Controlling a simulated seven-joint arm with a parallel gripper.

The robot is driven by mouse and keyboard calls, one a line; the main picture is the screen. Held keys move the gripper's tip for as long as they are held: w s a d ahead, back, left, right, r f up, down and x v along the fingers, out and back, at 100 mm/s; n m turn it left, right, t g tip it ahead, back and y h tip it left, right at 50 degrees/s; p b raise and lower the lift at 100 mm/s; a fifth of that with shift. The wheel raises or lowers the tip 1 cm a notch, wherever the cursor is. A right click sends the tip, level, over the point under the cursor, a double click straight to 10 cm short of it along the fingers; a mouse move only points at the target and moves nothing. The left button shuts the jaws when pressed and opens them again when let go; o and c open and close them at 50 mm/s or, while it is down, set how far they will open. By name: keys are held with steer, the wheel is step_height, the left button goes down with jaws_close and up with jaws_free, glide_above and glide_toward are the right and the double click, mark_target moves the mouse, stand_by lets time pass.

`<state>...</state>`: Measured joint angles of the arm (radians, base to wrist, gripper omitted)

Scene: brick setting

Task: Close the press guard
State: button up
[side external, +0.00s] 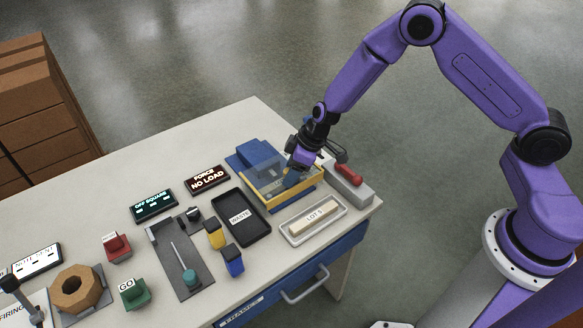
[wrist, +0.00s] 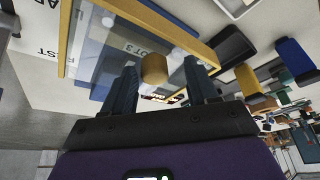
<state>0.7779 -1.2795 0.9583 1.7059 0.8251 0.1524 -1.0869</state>
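The blue press (side external: 250,154) stands at the back right of the table. Its guard is a clear panel in a yellow frame (side external: 257,193); the frame and panel also show in the wrist view (wrist: 184,32). How far the guard is shut is unclear. A tan round knob (wrist: 154,68) sits at the guard, between my fingertips. My gripper (side external: 291,180) is over the guard. In the wrist view my gripper (wrist: 160,66) is open, with a gap on both sides of the knob. In the side view my gripper hides the knob.
A red-handled lever (side external: 348,173) on a grey block stands close right of the press. A LOT 5 tray (side external: 291,240) and a black WASTE tray (side external: 256,236) lie in front. Blue (side external: 232,260) and yellow (side external: 215,234) blocks stand left of them.

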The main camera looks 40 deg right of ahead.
steer(key=shift+r, duration=0.1)
steer(key=shift+d+r, duration=0.15)
steer(key=shift+r, duration=0.1)
steer(key=v, duration=1.6)
steer(key=shift+s+r, duration=0.25)
steer(key=shift+r, duration=0.05)
steer(key=s+d+r+n+g+h, duration=0.1)
steer(key=s+d+r, duration=0.1)
steer(key=s, duration=1.2)
steer(key=s+d+r+n+g+h, duration=0.1)
steer(key=s+d+r+n, duration=0.1)
steer(key=s, duration=1.3)
steer(key=shift+d+r+n+g+h, duration=0.3)
steer(key=shift+d+r+g+h, duration=0.1)
steer(key=shift+d+r, duration=0.3)
steer(key=shift+a, duration=0.1)
